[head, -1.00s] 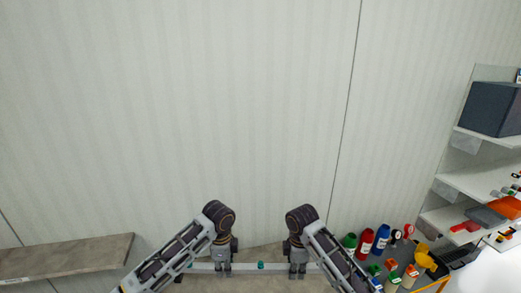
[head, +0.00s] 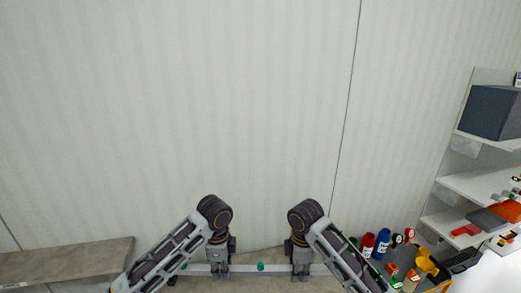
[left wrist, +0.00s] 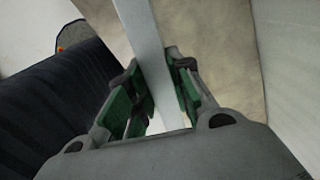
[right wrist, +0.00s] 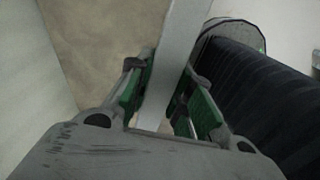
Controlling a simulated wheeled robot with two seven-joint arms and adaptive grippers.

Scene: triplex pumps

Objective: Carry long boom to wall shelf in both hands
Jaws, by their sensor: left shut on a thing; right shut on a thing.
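In the left wrist view the boom (left wrist: 146,45) passes between green-padded fingers (left wrist: 160,92). In the right wrist view the boom (right wrist: 176,55) also runs between the fingers (right wrist: 162,95). A grey-brown wall shelf (head: 65,262) is at the lower left.
A white-board shelf unit (head: 475,183) with a dark box (head: 492,112) and small bins stands at the right. Red (head: 367,245) and blue (head: 382,243) bottles and small items crowd a surface at the lower right. The wall ahead is bare.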

